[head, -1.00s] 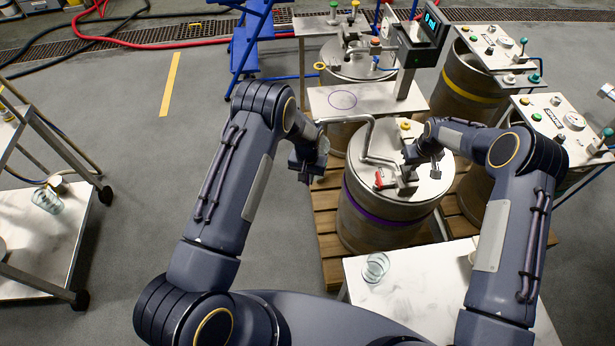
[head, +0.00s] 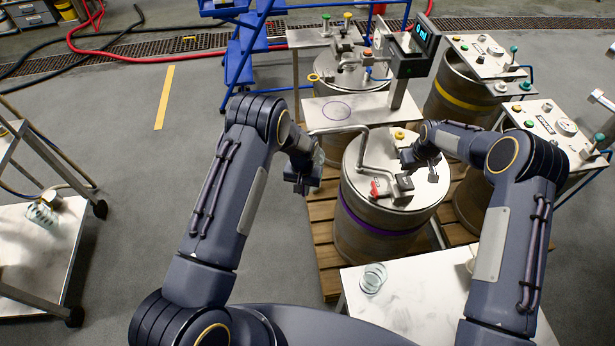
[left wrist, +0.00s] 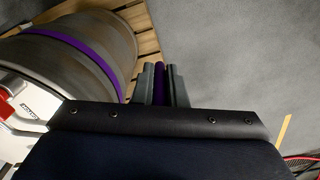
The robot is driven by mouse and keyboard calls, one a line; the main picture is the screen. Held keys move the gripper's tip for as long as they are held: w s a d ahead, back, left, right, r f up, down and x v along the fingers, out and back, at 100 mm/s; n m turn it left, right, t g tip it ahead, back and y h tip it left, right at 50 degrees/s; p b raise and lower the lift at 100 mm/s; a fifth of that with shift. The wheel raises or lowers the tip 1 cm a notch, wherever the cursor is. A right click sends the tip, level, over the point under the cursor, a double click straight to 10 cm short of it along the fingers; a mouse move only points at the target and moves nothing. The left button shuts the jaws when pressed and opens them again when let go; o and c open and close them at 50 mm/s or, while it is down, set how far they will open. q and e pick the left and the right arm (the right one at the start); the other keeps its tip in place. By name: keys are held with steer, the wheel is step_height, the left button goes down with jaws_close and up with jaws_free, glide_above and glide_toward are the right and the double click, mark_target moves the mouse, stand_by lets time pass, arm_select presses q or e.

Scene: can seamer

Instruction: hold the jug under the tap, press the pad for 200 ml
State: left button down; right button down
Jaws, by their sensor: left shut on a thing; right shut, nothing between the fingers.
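A steel drum with a purple band (head: 372,224) stands on a pallet; it also shows in the left wrist view (left wrist: 60,50). My left gripper (head: 302,185) is left of the drum, below the pipe's left end. In the left wrist view it (left wrist: 163,85) is shut on a narrow purple piece (left wrist: 160,82); I cannot tell whether this is the jug's handle. No jug body shows. My right gripper (head: 430,168) is shut and empty above the lid's right side.
A front table (head: 410,305) holds a clear glass (head: 373,278). A trolley (head: 30,265) with another glass (head: 42,214) is at left. More drums (head: 462,92) crowd the right.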

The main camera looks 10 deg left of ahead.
mark_target(405, 181)
steer(key=shift+f, duration=2.15)
stand_by(5.8)
